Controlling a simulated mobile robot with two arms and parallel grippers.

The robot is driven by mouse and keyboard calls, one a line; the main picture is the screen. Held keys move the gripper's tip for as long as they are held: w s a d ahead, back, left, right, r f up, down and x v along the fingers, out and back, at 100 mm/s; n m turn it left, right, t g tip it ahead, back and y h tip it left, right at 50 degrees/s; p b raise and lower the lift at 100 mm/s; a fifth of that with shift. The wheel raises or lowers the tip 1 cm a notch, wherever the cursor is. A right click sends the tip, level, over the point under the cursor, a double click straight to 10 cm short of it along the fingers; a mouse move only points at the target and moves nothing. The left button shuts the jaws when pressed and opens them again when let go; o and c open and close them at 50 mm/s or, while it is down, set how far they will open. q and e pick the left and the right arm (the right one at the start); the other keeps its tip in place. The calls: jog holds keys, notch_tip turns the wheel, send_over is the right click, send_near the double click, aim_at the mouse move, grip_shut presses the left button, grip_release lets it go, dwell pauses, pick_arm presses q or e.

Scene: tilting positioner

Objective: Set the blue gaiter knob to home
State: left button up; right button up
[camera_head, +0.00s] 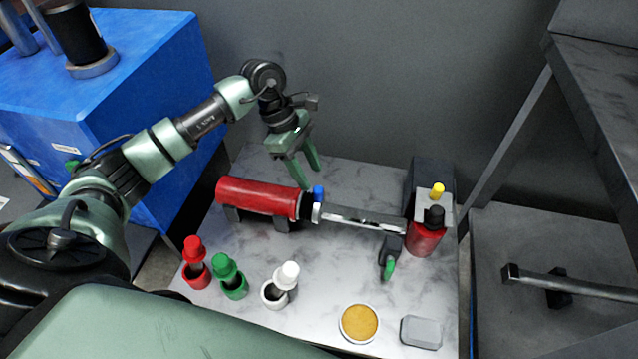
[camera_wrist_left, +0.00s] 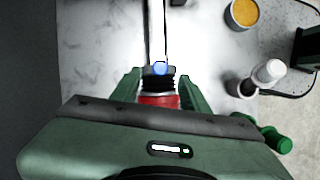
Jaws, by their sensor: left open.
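The blue gaiter knob (camera_head: 318,193) is small and sits at the right end of the red cylinder (camera_head: 258,197), beside a black ribbed gaiter, where a metal rail begins. It also shows in the left wrist view (camera_wrist_left: 161,68), just above the black gaiter (camera_wrist_left: 159,85). My left gripper (camera_head: 309,177) is open and empty, pointing down above and behind the knob. In the left wrist view its two green fingers (camera_wrist_left: 160,75) lie left and right of the knob, with gaps on both sides. I cannot tell its exact height above the knob. My right gripper is not in view.
Red (camera_head: 193,247), green (camera_head: 225,268) and white (camera_head: 289,274) knobs stand at the table's front. A metal rail (camera_head: 362,219) runs right to a block with yellow (camera_head: 437,190) and black (camera_head: 434,216) knobs. A green-tipped lever (camera_head: 389,267) and amber disc (camera_head: 360,323) are nearer.

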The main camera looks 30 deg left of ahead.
aim_at(318, 189)
pick_arm(q)
jog(key=x, duration=0.6)
jog(key=shift+d+f+b, duration=0.2)
jog(key=shift+b, duration=0.15)
grip_shut()
dwell(1.1)
